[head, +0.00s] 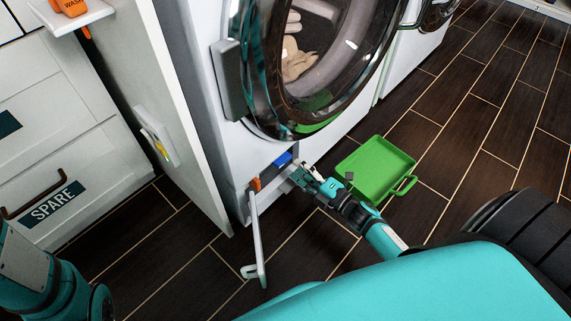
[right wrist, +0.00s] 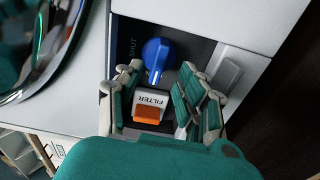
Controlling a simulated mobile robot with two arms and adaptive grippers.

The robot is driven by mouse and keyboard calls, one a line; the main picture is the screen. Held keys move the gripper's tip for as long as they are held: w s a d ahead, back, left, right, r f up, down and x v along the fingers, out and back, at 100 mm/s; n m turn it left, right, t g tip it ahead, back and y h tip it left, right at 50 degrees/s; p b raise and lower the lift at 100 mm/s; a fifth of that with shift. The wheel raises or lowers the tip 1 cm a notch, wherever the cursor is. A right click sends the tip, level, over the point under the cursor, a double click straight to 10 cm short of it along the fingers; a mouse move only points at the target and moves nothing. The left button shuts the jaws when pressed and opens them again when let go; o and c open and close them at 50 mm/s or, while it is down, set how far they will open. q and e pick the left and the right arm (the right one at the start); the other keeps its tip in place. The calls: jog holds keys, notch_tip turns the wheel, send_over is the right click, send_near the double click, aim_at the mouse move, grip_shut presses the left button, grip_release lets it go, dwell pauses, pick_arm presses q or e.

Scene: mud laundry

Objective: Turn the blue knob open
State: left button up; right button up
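The blue knob (head: 283,159) is in a dark recess low on the front of the washer. In the right wrist view the blue knob (right wrist: 157,53) has its grip ridge pointing down toward the filter label, and the word "SHUT" shows to its left. My right gripper (head: 303,174) is in front of the recess. In the right wrist view my right gripper (right wrist: 162,76) is open, with fingers on either side of the view and the knob between and just beyond their tips. Contact with the knob cannot be told. My left gripper is out of view.
A white "FILTER" label (right wrist: 150,98) and an orange part (right wrist: 147,115) sit below the knob. The recess's white flap (head: 257,235) hangs open. A green tray (head: 375,167) lies on the dark floor to the right.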

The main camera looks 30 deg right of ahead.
aim_at(287, 162)
jog(key=b+x, duration=0.1)
jog(key=x, duration=0.3)
jog(key=shift+w+a+f+b, duration=0.1)
jog(key=shift+w+b, duration=0.2)
jog(key=shift+w+a, duration=0.25)
jog(key=shift+w, duration=0.4)
jog(key=shift+c, duration=0.4)
grip_shut()
